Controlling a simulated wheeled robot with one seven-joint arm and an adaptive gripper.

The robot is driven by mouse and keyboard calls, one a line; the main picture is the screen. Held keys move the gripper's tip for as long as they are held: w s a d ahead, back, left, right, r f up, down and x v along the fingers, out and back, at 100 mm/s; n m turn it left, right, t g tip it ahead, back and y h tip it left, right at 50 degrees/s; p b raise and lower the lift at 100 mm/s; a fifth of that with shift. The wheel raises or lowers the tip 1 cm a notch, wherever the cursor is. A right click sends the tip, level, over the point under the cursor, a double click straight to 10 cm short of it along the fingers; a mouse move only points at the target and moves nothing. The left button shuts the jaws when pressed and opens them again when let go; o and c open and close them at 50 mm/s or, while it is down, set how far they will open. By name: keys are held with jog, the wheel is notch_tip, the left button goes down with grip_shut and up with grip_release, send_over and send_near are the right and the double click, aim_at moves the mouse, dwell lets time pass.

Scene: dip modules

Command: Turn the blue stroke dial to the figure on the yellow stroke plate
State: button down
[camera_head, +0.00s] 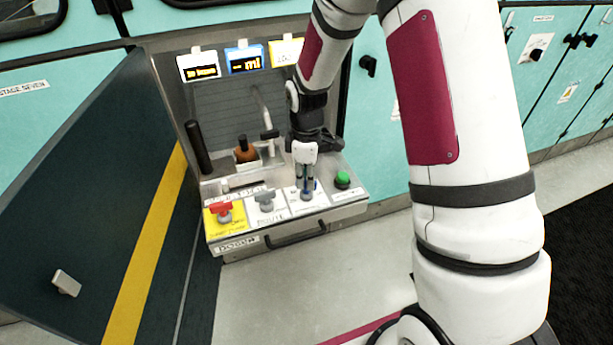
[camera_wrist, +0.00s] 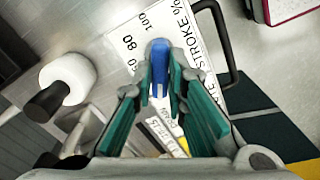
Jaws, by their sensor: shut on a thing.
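The blue stroke dial (camera_wrist: 158,52) stands between my fingertips in the wrist view. My gripper (camera_wrist: 160,75) is shut on it. The white scale around it reads "STROKE %", with 60, 80 and 100 visible; the rest is hidden by my fingers. Which figure the dial points to cannot be told. In the head view my gripper (camera_head: 306,188) reaches down onto the front panel, and only a bit of blue shows there. A yellow plate (camera_head: 281,53) hangs at the top of the bay; my arm covers part of it and its figure is not readable.
On the panel are a red knob (camera_head: 224,208) on a yellow field, a grey knob (camera_head: 266,198) and a green button (camera_head: 343,179). Behind stand a brown bottle (camera_head: 245,152) and a black upright handle (camera_head: 198,147). An open dark door (camera_head: 95,190) flanks the left.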

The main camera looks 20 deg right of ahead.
jog(key=m, duration=1.1)
jog(key=shift+p, duration=0.4)
jog(key=m, duration=0.4)
jog(key=shift+p, duration=0.3)
jog(key=m, duration=0.4)
jog(key=shift+p, duration=0.4)
jog(key=m+p, duration=0.1)
jog(key=m, duration=0.2)
jog(key=shift+m, duration=0.4)
jog(key=m+p, duration=0.1)
jog(key=m, duration=0.2)
jog(key=shift+m+p, duration=0.45)
jog(key=shift+m, duration=1.75)
